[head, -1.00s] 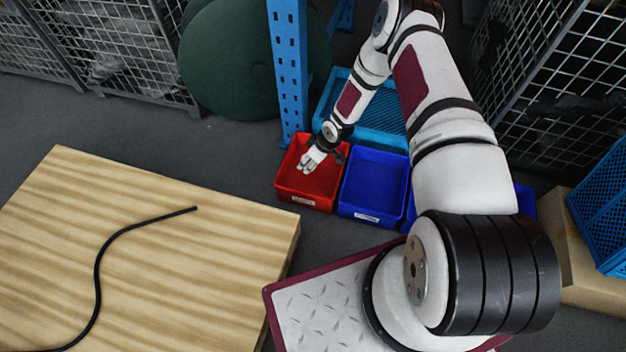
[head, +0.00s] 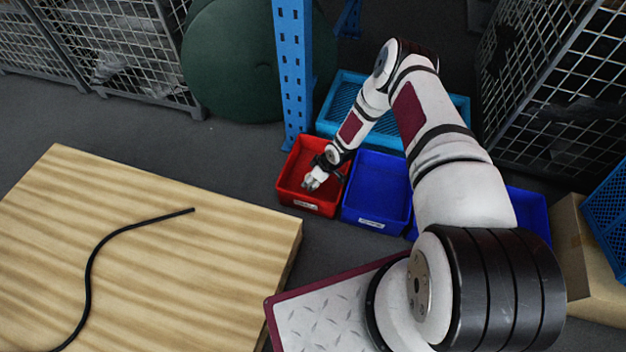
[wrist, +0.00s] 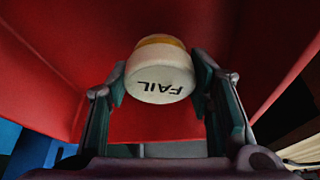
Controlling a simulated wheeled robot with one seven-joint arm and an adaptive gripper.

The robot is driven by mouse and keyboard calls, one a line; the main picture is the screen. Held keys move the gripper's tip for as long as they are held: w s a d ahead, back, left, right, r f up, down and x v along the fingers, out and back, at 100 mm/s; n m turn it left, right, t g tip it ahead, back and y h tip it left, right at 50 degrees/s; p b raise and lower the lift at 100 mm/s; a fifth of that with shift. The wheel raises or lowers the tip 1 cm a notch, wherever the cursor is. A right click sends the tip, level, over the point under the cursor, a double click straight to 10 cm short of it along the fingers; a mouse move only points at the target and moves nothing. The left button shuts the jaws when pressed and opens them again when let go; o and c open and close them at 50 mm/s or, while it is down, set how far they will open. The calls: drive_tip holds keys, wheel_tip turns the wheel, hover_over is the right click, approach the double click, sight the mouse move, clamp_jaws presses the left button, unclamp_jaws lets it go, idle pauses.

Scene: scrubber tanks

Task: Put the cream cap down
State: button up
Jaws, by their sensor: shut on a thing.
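The cream cap (wrist: 160,75) shows in the wrist view between my two fingers, with "FAIL" in dark letters on its face and a yellowish band at its far edge. My gripper (head: 311,184) is shut on it. In the head view my gripper is inside the opening of the red bin (head: 303,207), near its front side. Red walls (wrist: 60,50) fill most of the wrist view around the cap. The cap cannot be made out clearly in the head view. Whether it touches the bin floor I cannot tell.
A blue bin (head: 377,207) stands right beside the red one. A light blue crate (head: 340,115) is behind them. A blue post (head: 293,70) rises behind the red bin. A wooden table (head: 200,260) with a black cable (head: 92,265) is at left.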

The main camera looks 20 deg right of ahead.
drive_tip(key=shift+f, duration=0.4)
drive_tip(key=shift+f, duration=0.25)
drive_tip(key=o, duration=1)
drive_tip(key=shift+r, duration=0.6)
drive_tip(key=p+v, duration=0.5)
drive_tip(key=v, duration=0.7)
